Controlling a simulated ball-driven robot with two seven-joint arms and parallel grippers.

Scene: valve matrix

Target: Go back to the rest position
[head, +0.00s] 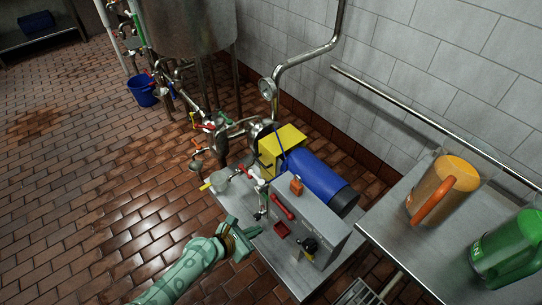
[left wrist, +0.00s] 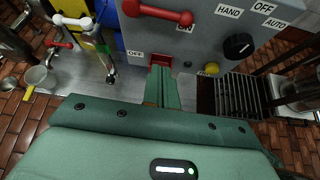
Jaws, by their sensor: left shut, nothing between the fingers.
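My left gripper (head: 243,240) is teal-green and shows at the bottom middle of the head view, in front of a grey control box (head: 322,228). In the left wrist view its fingers (left wrist: 163,86) are shut together and empty, pointing toward the lower front of that box. They look apart from the red handle (left wrist: 160,12) and the black knob (left wrist: 239,46), though the exact gap is hard to judge. My right gripper is in neither view.
A blue motor (head: 316,178) and yellow housing (head: 282,148) sit behind the box. Pipes with coloured valve handles stand to the left, by a tank (head: 188,25). A metal table (head: 395,245) at right holds orange (head: 447,188) and green jugs (head: 507,250).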

